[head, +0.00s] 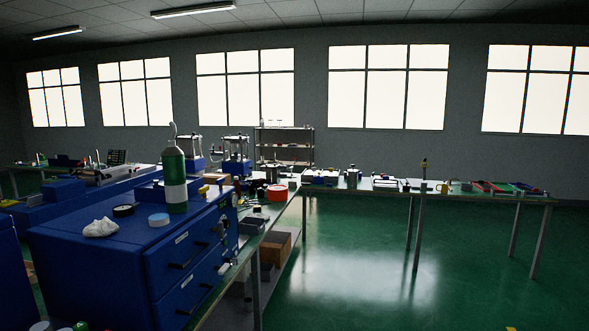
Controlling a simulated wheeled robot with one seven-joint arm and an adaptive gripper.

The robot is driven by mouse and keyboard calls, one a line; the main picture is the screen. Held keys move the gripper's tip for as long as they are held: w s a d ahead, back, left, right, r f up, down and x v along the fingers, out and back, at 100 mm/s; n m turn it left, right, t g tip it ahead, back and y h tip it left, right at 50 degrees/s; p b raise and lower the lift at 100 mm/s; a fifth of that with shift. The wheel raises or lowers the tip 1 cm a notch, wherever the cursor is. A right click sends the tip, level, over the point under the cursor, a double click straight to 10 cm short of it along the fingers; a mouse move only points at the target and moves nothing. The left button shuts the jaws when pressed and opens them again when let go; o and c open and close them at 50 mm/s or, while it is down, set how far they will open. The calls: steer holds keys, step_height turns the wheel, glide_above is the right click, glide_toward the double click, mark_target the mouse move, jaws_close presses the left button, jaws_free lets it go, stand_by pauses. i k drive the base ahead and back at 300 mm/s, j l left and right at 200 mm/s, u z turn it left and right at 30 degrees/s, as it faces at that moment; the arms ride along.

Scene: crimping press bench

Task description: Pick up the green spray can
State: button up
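A green spray can (174,168) with a pale label band stands upright on top of a blue drawer cabinet (140,240), left of centre. A thin pale curved piece shows at its top. A white crumpled cloth (101,228), a dark round roll or tin (123,211) and a light-blue-topped round tin (159,220) lie on the cabinet in front and left of it. My gripper is not in view.
The cabinet stands on a bench (287,208) crowded with tools and a red round container (277,193). A long table (470,195) with small items stands along the back. The green floor (360,270) at right is clear.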

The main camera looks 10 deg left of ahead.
mark_target(172, 158)
steer(key=i+u, duration=0.15)
steer(key=i, duration=0.4)
steer(key=i+l+u, duration=0.1)
steer(key=i, duration=0.5)
steer(key=i+l+u, duration=0.15)
steer(key=i, duration=0.4)
